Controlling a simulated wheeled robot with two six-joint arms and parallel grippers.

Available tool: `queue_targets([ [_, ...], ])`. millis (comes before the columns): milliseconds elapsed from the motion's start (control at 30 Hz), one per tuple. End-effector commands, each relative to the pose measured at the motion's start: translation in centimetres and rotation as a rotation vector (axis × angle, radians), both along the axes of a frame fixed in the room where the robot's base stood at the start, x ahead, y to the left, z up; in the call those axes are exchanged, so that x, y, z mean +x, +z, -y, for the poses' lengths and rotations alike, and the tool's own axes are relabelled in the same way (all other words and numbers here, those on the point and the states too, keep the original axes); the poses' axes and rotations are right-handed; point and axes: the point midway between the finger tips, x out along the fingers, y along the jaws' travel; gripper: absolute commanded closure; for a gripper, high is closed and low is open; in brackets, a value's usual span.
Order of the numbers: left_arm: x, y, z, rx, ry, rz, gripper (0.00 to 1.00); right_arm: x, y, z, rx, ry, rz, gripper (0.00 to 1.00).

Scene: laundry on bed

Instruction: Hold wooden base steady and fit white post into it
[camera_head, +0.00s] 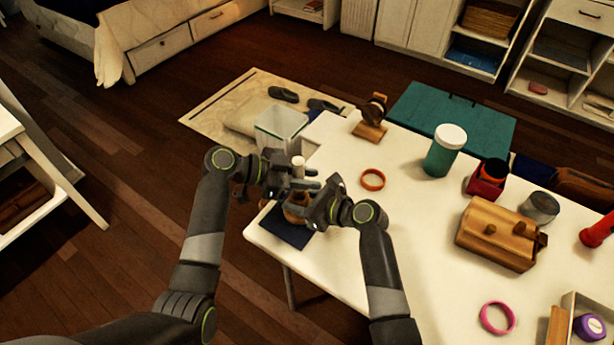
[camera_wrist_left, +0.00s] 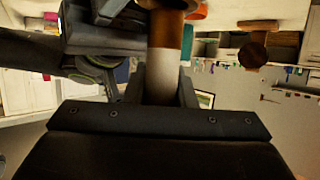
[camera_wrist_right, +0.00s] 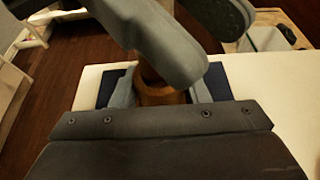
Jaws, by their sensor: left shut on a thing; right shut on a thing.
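The white post (camera_head: 298,164) stands upright at the left end of the table, with my left gripper (camera_head: 305,180) shut on it. In the left wrist view the post (camera_wrist_left: 162,85) runs between the fingers and meets a brown wooden part. The wooden base (camera_head: 294,210) is below, over a dark blue mat (camera_head: 284,228), with my right gripper (camera_head: 312,207) shut on it. In the right wrist view the base (camera_wrist_right: 160,97) shows between the fingers, partly hidden by my left gripper. The post appears in line above the base; how deep it sits is hidden.
An orange ring (camera_head: 373,180) lies right of my right gripper. A wooden stand (camera_head: 370,132) is at the back edge, a teal jar (camera_head: 443,152) and a wooden box (camera_head: 498,235) farther right. A white bin (camera_head: 281,127) stands beyond the table. The table's middle is clear.

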Motion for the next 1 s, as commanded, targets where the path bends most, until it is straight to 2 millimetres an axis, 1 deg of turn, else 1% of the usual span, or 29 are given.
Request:
queue_targets([
  [167,0.0,-0.1,0.0,0.0,0.0,-0.001,0.99,0.0,0.0,0.0,0.0,0.0,0.0,0.83],
  [833,0.0,-1.8,0.0,0.0,0.0,0.0,0.99,0.0,0.0,0.0,0.0,0.0,0.0,0.83],
  [867,0.0,-1.8,0.0,0.0,0.001,0.001,0.73,0.0,0.0,0.0,0.0,0.0,0.0,0.83],
  [1000,-0.1,-1.9,0.0,0.001,-0.001,-0.002,0.54,0.0,0.0,0.0,0.0,0.0,0.0,0.83],
])
